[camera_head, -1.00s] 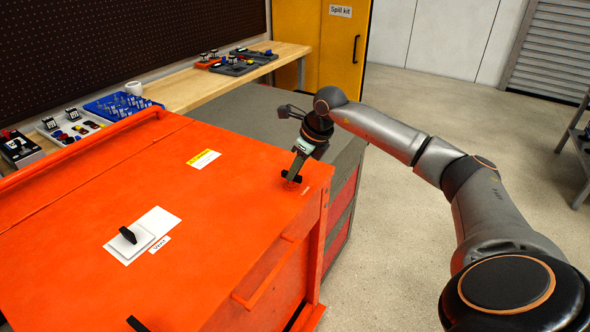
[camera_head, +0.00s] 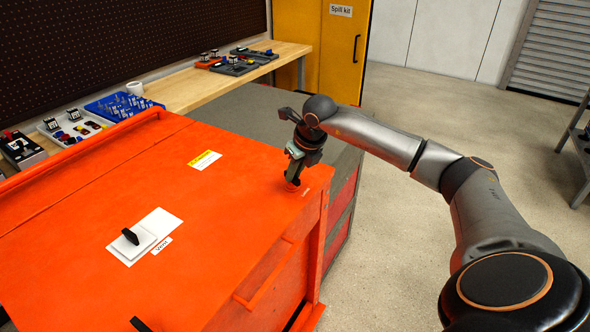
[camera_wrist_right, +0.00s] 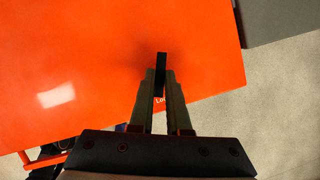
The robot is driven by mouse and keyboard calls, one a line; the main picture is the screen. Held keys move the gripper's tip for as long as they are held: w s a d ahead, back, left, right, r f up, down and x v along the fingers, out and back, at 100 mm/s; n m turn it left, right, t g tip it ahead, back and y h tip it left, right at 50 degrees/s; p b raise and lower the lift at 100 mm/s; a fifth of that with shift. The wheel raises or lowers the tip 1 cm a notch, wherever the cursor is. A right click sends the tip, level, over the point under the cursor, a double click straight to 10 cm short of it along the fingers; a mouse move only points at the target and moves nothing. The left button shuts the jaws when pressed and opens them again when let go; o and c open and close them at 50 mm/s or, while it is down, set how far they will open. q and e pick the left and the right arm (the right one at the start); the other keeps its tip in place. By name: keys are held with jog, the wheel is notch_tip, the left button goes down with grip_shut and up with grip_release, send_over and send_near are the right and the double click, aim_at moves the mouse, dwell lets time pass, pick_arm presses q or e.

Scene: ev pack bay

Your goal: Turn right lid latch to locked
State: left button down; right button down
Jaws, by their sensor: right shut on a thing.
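The orange lid (camera_head: 90,210) fills the left of the head view. The right lid latch is a black handle (camera_wrist_right: 161,62) near the lid's right front corner; the wrist view shows it upright between my fingers. My right gripper (camera_head: 293,180) points down at the corner and is shut on this latch; it also shows in the right wrist view (camera_wrist_right: 160,90). A label beside the latch is partly hidden by a finger, with "Loc" readable. In the head view my gripper covers most of the latch. My left gripper is not in view.
A black vent handle (camera_head: 130,236) stands on a white plate on the lid. Another black handle (camera_head: 139,324) shows at the bottom edge. A wooden bench (camera_head: 185,95) with trays and a mug runs behind. Open floor (camera_head: 400,260) lies to the right.

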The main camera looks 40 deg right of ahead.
jog(key=m, duration=0.1)
jog(key=m+h, duration=0.1)
jog(key=m, duration=0.1)
jog(key=shift+a+r, duration=0.1)
jog(key=shift+a, duration=0.1)
jog(key=m, duration=0.1)
jog(key=m+h, duration=0.1)
jog(key=m, duration=0.1)
jog(key=shift+w+a+m+g, duration=0.1)
jog(key=shift+w+m+g, duration=0.05)
jog(key=shift+m+g, duration=0.2)
jog(key=m+g+h, duration=0.1)
jog(key=m, duration=0.4)
jog(key=shift+w+a+m+g+h+p, duration=0.1)
jog(key=shift+w+m+g+h+p, duration=0.15)
jog(key=shift+g+h+p, duration=0.15)
jog(key=shift+m+g, duration=0.25)
jog(key=shift+m, duration=0.65)
jog(key=c, duration=0.9)
grip_release()
